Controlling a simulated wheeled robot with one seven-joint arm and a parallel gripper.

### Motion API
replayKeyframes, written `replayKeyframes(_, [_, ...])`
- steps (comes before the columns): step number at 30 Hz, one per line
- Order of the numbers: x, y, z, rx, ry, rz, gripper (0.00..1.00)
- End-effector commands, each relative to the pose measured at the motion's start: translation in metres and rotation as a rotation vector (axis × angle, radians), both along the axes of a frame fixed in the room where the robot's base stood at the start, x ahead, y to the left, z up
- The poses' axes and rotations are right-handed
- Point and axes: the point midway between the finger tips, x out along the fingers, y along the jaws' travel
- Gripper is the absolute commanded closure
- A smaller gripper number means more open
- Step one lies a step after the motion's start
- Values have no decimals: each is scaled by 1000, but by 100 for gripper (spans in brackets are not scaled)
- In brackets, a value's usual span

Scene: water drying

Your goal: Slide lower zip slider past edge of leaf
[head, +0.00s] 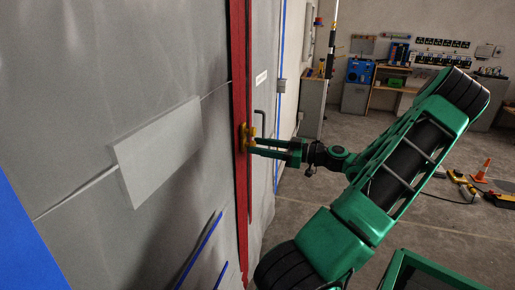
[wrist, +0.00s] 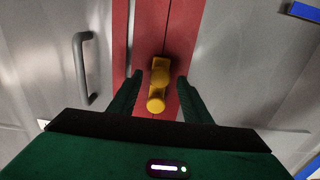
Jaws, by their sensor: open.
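The yellow zip slider (wrist: 157,90) sits on the red zip strip (wrist: 183,40) that runs up the grey sheeting. In the head view the slider (head: 244,138) shows at the strip, right at the tips of my gripper (head: 256,145). In the wrist view my gripper (wrist: 160,78) is open, with one green finger on each side of the slider. Small gaps show between the fingers and the slider. Whether this is the lower slider cannot be told, as no second slider is clear. The edge of the leaf cannot be made out for certain.
A grey handle (wrist: 82,68) stands left of the strip in the wrist view. A pale rectangular panel (head: 158,150) lies on the sheeting at left. A workbench (head: 388,86) stands far back. An orange cone (head: 482,171) and gear lie on the floor at right.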

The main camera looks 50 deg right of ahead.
Motion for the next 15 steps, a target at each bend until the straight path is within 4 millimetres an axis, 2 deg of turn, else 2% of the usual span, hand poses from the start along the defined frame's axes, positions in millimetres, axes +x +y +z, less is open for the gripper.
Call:
replayKeyframes(9, [3,1,0,0,1,-1,56])
replayKeyframes(11, [3,1,0,0,1,-1,68])
replayKeyframes(15, [3,1,0,0,1,-1,100])
